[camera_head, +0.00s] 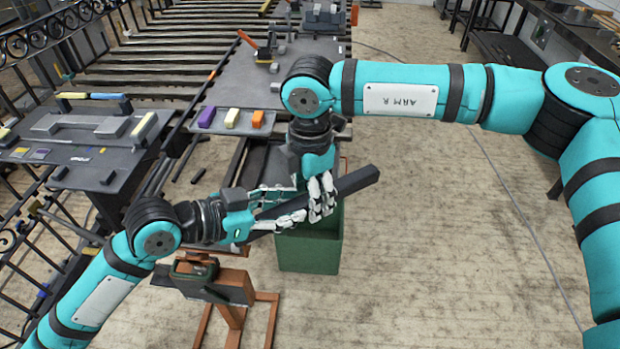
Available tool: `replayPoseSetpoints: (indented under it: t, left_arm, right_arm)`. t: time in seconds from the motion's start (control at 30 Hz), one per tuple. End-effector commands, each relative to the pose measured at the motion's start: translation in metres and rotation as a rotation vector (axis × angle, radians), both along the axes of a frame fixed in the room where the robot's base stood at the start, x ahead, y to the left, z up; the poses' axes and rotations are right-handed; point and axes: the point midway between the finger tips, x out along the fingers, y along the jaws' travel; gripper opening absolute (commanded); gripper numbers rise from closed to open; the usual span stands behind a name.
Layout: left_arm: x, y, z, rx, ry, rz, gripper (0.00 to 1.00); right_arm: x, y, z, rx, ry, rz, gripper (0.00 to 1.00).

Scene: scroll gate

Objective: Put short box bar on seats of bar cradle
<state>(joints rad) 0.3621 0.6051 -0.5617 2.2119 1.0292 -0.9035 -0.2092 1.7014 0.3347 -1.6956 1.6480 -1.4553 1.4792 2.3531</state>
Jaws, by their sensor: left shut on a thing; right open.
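A dark, straight box bar (356,181) slants up to the right in the middle of the head view. My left gripper (284,217) comes in from the left and is shut on the bar near its lower left end. My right gripper (321,199) comes down from above and is open at the bar's middle. Its fingers overlap the bar in the picture, and I cannot tell whether they touch it. I cannot say for sure which fixture is the bar cradle; a grey fixture with raised ends (95,126) stands on the left table.
A green bin (309,254) stands on the floor below the bar. An orange stand (233,312) with a dark top is left of it. Black scrolled ironwork (30,45) is at the left.

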Motion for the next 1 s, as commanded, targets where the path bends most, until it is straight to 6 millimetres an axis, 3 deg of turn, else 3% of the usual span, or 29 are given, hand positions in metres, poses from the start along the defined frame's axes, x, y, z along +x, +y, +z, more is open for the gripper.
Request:
replayPoseSetpoints:
  t: [0.33, 0.73, 0.97, 1.0]
  left_arm:
    - [0.0003, -0.0003, 0.0025, -0.004, -0.005, 0.0, 0.0]
    - [-0.0009, -0.0013, 0.0024, -0.005, -0.003, -0.003, 0.0]
    - [-0.0022, -0.0023, 0.0024, -0.007, -0.002, -0.007, 0.0]
    - [-0.0024, -0.0025, 0.0026, -0.007, -0.001, -0.008, 0.33]
  right_arm:
    - [-0.0002, 0.0003, -0.0034, 0.001, 0.0, 0.001, 0.54]
    - [0.0006, 0.0006, -0.0028, 0.002, -0.002, 0.001, 0.02]
    - [0.0012, 0.0011, -0.0023, 0.004, -0.005, 0.001, 0.0]
    - [0.0018, 0.0016, -0.0008, 0.006, -0.007, 0.0, 0.0]
